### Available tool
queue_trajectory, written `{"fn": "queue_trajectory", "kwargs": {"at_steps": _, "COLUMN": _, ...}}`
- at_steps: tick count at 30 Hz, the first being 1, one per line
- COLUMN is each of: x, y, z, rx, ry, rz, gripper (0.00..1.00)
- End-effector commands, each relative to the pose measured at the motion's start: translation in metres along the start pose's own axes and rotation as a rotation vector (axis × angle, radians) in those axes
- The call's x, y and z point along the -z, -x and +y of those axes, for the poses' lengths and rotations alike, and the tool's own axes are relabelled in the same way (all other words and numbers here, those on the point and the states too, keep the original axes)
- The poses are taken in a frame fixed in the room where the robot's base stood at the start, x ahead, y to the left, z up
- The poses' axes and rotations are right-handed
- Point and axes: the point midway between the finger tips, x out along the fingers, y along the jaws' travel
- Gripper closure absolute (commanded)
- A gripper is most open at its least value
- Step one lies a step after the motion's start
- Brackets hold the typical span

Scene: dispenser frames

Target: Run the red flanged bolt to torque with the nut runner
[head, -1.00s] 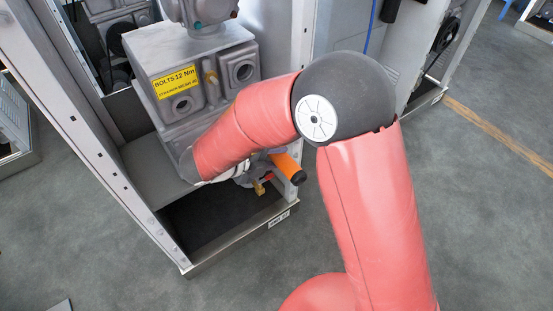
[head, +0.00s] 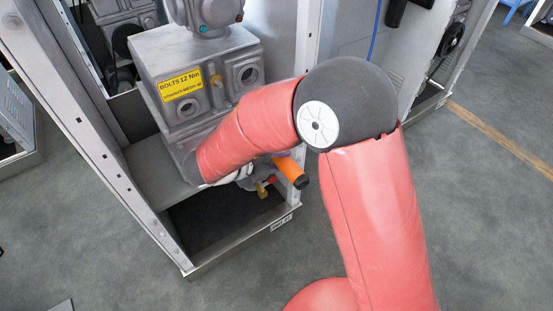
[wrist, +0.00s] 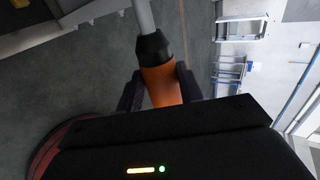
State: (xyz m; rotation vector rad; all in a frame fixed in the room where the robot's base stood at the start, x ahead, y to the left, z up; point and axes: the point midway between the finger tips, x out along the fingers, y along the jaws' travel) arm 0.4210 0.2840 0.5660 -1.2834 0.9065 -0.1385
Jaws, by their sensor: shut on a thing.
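My gripper (wrist: 159,88) is shut on the nut runner (wrist: 162,84), with a dark finger on each side of its orange body. A black collar and a grey shaft extend from the body toward the top of the wrist view. In the head view the nut runner's orange part with a dark end (head: 290,170) shows below my forearm, while my gripper is hidden. A small red piece beside brass fittings shows low in the dispenser frame, but I cannot tell whether it is the red flanged bolt. The shaft's far end is out of the wrist view.
The frame's left upright (head: 85,130) and lower front rail (head: 235,245) bound the opening. Open grey floor (head: 90,240) lies in front.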

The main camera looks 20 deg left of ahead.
Motion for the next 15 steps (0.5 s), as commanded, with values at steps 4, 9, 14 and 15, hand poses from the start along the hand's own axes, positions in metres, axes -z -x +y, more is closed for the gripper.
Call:
{"fn": "queue_trajectory", "kwargs": {"at_steps": 4, "x": -0.0001, "y": 0.0002, "z": -0.0009, "rx": 0.001, "ry": -0.001, "rz": 0.0, "gripper": 1.0}}
{"fn": "queue_trajectory", "kwargs": {"at_steps": 9, "x": -0.001, "y": 0.0002, "z": -0.0009, "rx": 0.002, "ry": -0.001, "rz": 0.0, "gripper": 1.0}}
{"fn": "queue_trajectory", "kwargs": {"at_steps": 14, "x": -0.0031, "y": 0.0002, "z": -0.0009, "rx": 0.002, "ry": -0.001, "rz": 0.0, "gripper": 1.0}}
{"fn": "queue_trajectory", "kwargs": {"at_steps": 15, "x": -0.0038, "y": 0.0002, "z": -0.0009, "rx": 0.002, "ry": -0.001, "rz": 0.0, "gripper": 1.0}}
